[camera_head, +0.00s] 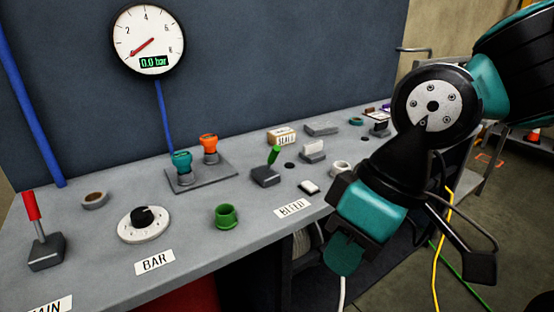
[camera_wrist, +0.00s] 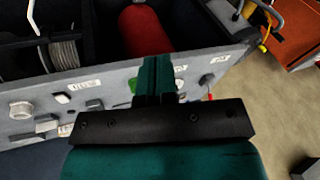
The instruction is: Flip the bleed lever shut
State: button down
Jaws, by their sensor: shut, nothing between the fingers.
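The bleed lever (camera_head: 274,156) has a green handle on a dark grey base. It stands on the bench behind the BLEED label (camera_head: 291,208), its handle up and tilted to the right in the head view. My gripper (camera_head: 343,256) is shut and empty. It points down at the front edge of the bench, to the right of the lever and nearer the camera, apart from it. In the wrist view the closed teal fingers (camera_wrist: 157,76) are in the middle. I cannot pick out the lever's green handle there.
A gauge (camera_head: 148,39) reads 0.0 bar. A white-topped block (camera_head: 313,150) stands right of the bleed lever.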

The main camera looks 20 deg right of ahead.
jog(key=w+d+f+t+h+b, duration=0.1)
jog(key=w+d+f+t+b, duration=0.2)
jog(key=w+f+t+b, duration=0.7)
jog(key=w+d+f+n+t+h+b, duration=0.1)
jog(key=w+d+f+n+t+b, duration=0.1)
jog(key=w+n+t+b, duration=0.9)
jog(key=w+f+b, duration=0.1)
jog(key=w+b, duration=0.3)
jog(key=b, duration=0.6)
jog(key=shift+d+f+n, duration=0.15)
jog(key=shift+n, duration=0.15)
jog(key=shift+w, duration=0.15)
jog(key=p, duration=0.7)
send_near(278, 151)
jog(key=x, duration=0.7)
jog(key=shift+w, duration=0.3)
